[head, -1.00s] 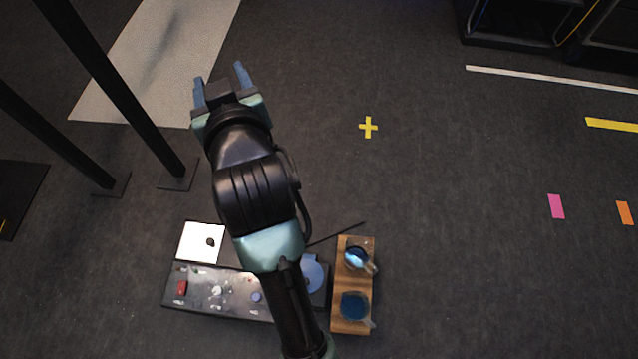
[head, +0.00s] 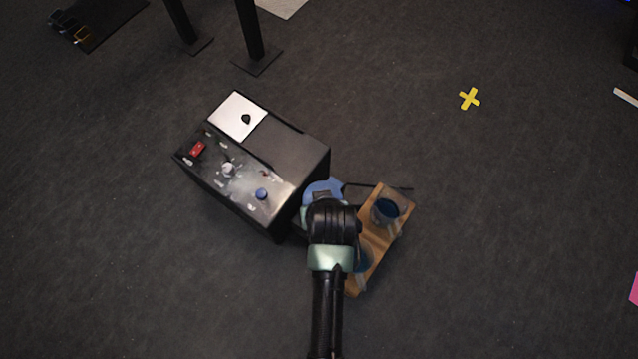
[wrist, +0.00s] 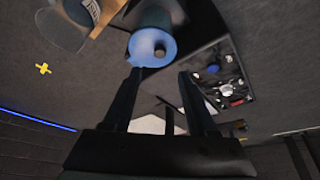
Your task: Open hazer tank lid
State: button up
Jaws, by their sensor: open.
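The hazer (head: 300,153) is a black box on the floor, left of my arm in the head view. A round blue tank lid (head: 312,188) shows beside its right end, partly covered by my wrist. In the wrist view the blue lid (wrist: 143,42) has a small dark knob near its centre and looks closed. My gripper (wrist: 158,75) is open and empty, its two fingers apart, with the lid beyond the fingertips. I cannot tell the remaining gap. My wrist hides the fingers in the head view.
A wooden tray (head: 397,226) with a clear jug of blue liquid (head: 388,210) stands just right of the lid; my arm partly covers a second vessel. The hazer panel has a red switch (head: 198,149) and knobs. Post bases stand behind. Floor right is open.

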jog(key=b+x, duration=0.5)
jog(key=x, duration=0.4)
jog(key=shift+w+f, duration=0.1)
jog(key=shift+f, duration=0.15)
jog(key=shift+c, duration=0.2)
grip_shut()
dwell(0.8)
